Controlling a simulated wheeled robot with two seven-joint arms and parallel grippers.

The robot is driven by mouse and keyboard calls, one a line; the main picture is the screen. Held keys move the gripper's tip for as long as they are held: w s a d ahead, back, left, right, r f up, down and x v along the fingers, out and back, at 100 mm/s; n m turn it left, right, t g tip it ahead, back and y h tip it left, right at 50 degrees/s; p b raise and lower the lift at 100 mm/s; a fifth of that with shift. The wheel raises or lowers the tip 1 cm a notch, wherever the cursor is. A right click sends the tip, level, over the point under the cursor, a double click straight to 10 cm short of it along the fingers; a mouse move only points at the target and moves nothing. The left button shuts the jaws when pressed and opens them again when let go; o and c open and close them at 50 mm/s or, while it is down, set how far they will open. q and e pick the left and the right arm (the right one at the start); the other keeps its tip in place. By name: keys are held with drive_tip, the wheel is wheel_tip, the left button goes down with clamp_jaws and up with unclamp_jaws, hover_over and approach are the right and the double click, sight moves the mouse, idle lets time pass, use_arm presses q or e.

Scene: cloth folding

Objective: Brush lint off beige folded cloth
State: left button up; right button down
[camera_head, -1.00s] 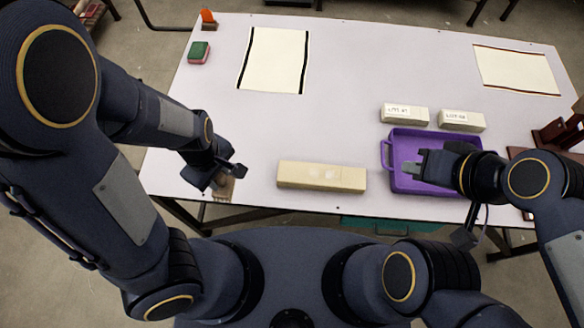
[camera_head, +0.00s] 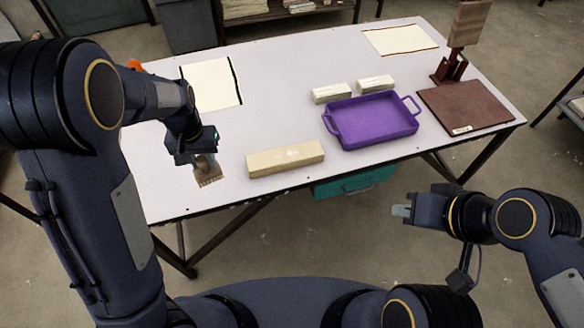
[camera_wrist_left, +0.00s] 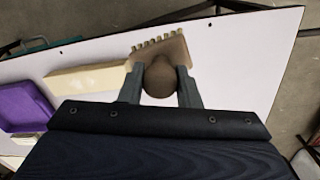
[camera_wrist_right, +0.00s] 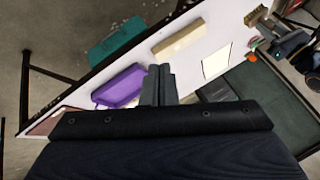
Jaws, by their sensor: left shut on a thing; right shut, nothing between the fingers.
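The beige folded cloth (camera_head: 285,159) lies as a long block near the table's front edge, with a few pale specks on top. It also shows in the left wrist view (camera_wrist_left: 85,80). My left gripper (camera_head: 203,158) is shut on the handle of a brown brush (camera_head: 208,176), just left of the cloth. In the left wrist view the brush (camera_wrist_left: 160,77) sits between the fingers with its bristles pointing away; I cannot tell whether they touch the table. My right gripper (camera_head: 402,210) is shut and empty, off the table in front of its front edge.
An empty purple tray (camera_head: 372,122) stands right of the cloth, with two pale labelled blocks (camera_head: 332,92) behind it. A brown board (camera_head: 465,106) and a stand lie at the right. Flat dark-edged sheets (camera_head: 211,84) lie at the back. Table space around the cloth is clear.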

sight(208, 173)
use_arm(q)
drive_tip(key=shift+w+f, duration=0.1)
use_arm(e)
drive_tip(key=shift+w, duration=0.15)
